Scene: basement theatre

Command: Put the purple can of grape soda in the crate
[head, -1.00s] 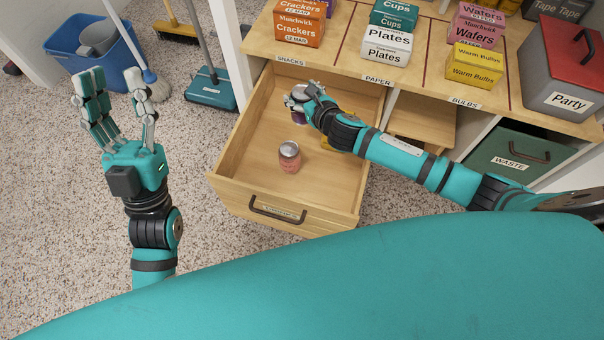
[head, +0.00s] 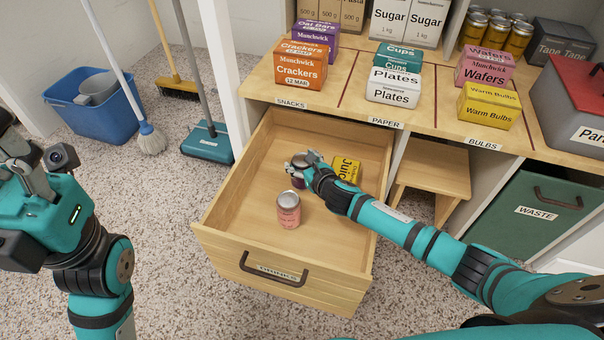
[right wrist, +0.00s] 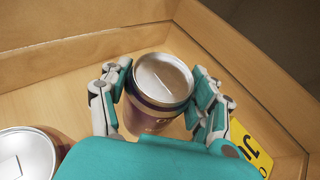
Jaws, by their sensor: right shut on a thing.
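The purple can of grape soda (right wrist: 158,88) is upright between the fingers of my right gripper (right wrist: 157,98) in the right wrist view, silver lid up. In the head view my right gripper (head: 303,168) is inside the open drawer, shut on the can, and only a purple sliver of the can (head: 298,182) shows below the fingers. My left gripper (head: 25,170) is at the left edge, partly cut off and away from the drawer; its finger opening is unclear. No crate shows in these views.
A pink can (head: 288,210) stands in the drawer (head: 245,225), left of my gripper. Boxes stand on the shelf top above. A blue bucket (head: 95,110) and brooms stand at left.

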